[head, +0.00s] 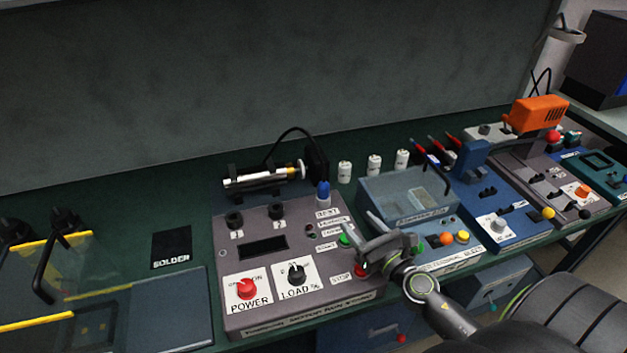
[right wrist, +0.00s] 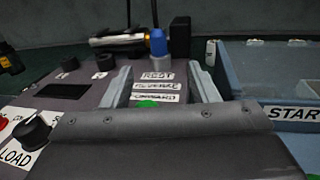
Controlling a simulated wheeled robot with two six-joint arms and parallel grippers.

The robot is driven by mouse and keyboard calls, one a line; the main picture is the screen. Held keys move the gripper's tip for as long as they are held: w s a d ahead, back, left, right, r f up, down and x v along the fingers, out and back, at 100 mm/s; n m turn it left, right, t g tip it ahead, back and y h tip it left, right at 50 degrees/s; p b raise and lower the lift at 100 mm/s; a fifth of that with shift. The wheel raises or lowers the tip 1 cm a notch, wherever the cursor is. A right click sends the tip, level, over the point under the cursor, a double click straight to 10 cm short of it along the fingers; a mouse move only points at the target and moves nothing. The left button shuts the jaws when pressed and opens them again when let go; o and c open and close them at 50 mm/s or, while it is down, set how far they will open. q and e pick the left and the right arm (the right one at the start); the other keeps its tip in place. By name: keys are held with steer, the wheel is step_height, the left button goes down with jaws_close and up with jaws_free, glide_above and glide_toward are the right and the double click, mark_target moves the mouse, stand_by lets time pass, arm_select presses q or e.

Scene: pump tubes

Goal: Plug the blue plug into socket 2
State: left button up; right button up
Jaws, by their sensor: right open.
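The blue plug (head: 323,192) stands upright at the back right corner of the grey motor panel (head: 300,322), by a label that reads REST. It also shows in the right wrist view (right wrist: 158,42), ahead of my fingers. Two dark round sockets, a left one (head: 234,220) and a right one (head: 277,210), are on the panel's back left part. Their small number labels are too blurred to read surely. My right gripper (head: 360,236) is open and empty over the panel's right edge, in front of the plug and apart from it. My left gripper is out of view.
POWER (head: 246,288) and LOAD (head: 296,274) knobs are at the panel's front. A blue-grey clear-lidded box (head: 405,190) stands to the right. Several white cylinders, including one (head: 374,165), stand behind.

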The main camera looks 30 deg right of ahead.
mark_target(320, 182)
steer(key=shift+w, duration=0.8)
steer(key=w, duration=0.1)
steer(key=w+p, duration=0.1)
steer(key=w, duration=0.1)
steer(key=shift+w+r+p, duration=0.25)
steer(key=shift+w+p, duration=0.05)
steer(key=shift+w, duration=0.05)
steer(key=w, duration=0.6)
steer(key=shift+f, duration=0.25)
steer(key=shift+w, duration=0.85)
steer(key=w, duration=0.5)
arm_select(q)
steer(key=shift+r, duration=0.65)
